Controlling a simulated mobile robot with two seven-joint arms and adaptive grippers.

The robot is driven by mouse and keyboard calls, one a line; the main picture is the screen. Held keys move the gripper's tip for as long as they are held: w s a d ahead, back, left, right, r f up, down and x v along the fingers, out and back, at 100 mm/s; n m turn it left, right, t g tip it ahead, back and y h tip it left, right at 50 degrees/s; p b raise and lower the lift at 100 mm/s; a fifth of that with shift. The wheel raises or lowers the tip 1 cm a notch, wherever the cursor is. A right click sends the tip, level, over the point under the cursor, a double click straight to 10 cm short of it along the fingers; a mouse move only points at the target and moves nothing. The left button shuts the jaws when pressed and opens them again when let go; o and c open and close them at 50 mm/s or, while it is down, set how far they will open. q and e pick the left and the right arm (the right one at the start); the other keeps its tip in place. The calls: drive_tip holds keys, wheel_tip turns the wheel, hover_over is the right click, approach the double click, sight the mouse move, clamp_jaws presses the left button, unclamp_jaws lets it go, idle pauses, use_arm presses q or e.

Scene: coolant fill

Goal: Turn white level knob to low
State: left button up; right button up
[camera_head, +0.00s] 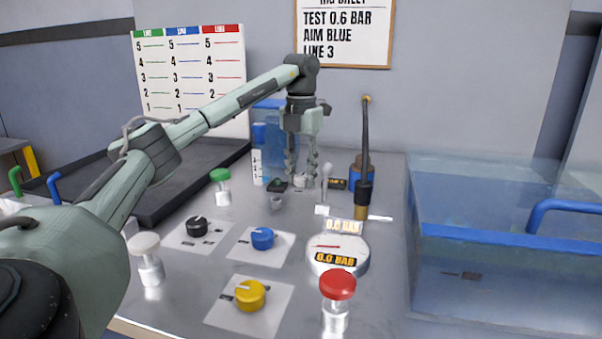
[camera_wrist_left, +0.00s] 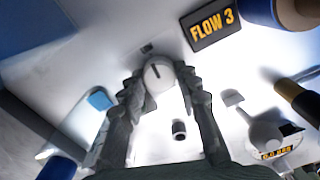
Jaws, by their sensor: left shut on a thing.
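The white level knob (camera_wrist_left: 158,72) shows in the left wrist view as a round white knob with a dark pointer line. It sits between the fingertips of my left gripper (camera_wrist_left: 157,80), which is shut on it. In the head view my left gripper (camera_head: 301,172) points down at the back of the bench, and its fingers mostly hide the knob there. The low marking cannot be read in either view. My right gripper is not in view.
Black (camera_head: 197,225), blue (camera_head: 262,238) and yellow (camera_head: 250,295) knobs are in front. A gauge (camera_head: 337,248) reads 0.0 BAR. Red (camera_head: 338,285), green (camera_head: 220,175) and white (camera_head: 144,244) capped posts stand around. A "FLOW 3" display (camera_wrist_left: 214,28) is beside the knob. A water tank (camera_head: 500,285) fills the right.

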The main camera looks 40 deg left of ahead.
sight(301, 176)
use_arm(q)
drive_tip(key=shift+r, duration=0.1)
drive_tip(key=o, duration=1.2)
drive_tip(key=shift+c, duration=0.2)
wheel_tip(301, 176, up, 12)
